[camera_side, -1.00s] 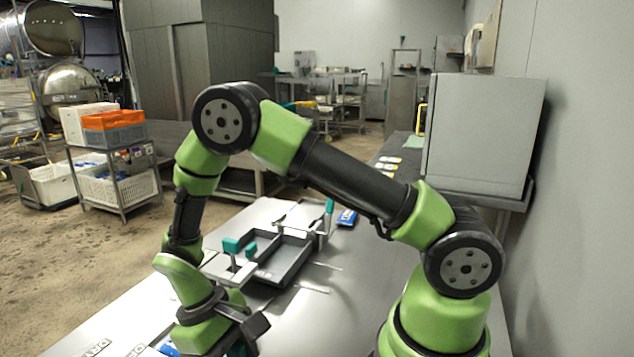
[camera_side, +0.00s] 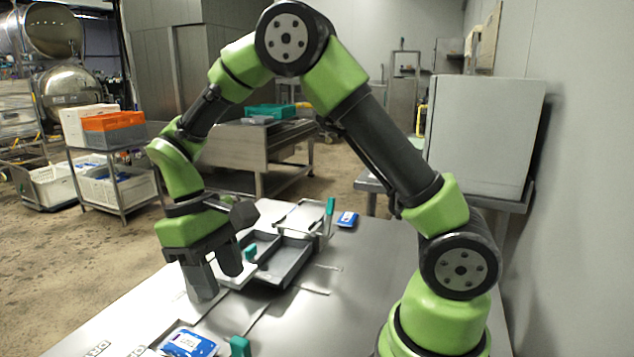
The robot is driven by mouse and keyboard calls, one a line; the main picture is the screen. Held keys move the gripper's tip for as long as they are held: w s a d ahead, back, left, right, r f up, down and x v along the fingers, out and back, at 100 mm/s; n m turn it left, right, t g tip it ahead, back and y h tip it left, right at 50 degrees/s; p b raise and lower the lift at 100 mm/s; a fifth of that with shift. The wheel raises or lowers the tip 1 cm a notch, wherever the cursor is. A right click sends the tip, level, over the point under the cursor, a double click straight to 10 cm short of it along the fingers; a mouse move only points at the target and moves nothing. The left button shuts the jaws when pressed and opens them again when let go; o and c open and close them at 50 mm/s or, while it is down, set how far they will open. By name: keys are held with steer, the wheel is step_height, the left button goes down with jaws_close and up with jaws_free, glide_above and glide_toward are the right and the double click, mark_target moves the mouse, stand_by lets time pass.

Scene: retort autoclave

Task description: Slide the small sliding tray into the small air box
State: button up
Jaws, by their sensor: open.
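My gripper (camera_side: 216,280) points down over the near left part of the metal table, its dark fingers apart. I see nothing held between them. Just right of it is a grey open box (camera_side: 287,262) with divided compartments, perhaps the small air box. A flat light plate (camera_side: 237,274) with a teal handle (camera_side: 250,253) lies at the box's near left side, partly hidden by the gripper. Another flat plate (camera_side: 300,214) with an upright teal handle (camera_side: 330,206) is at its far side. I cannot tell which plate is the small sliding tray.
A blue pack (camera_side: 190,343) and a teal piece (camera_side: 240,346) lie at the table's near edge. Another blue pack (camera_side: 347,218) lies beyond the box. A large grey cabinet (camera_side: 482,135) stands at the back right. The table right of the box is clear.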

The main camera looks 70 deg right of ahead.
steer(key=s+d+r+m+t+y, duration=0.1)
steer(key=s+r+m+t, duration=0.2)
steer(key=s+r+t, duration=0.7)
steer(key=shift+s+r+m+t+y, duration=0.3)
steer(key=shift+s+r, duration=1.7)
steer(key=shift+r, duration=0.1)
steer(key=shift+d, duration=0.1)
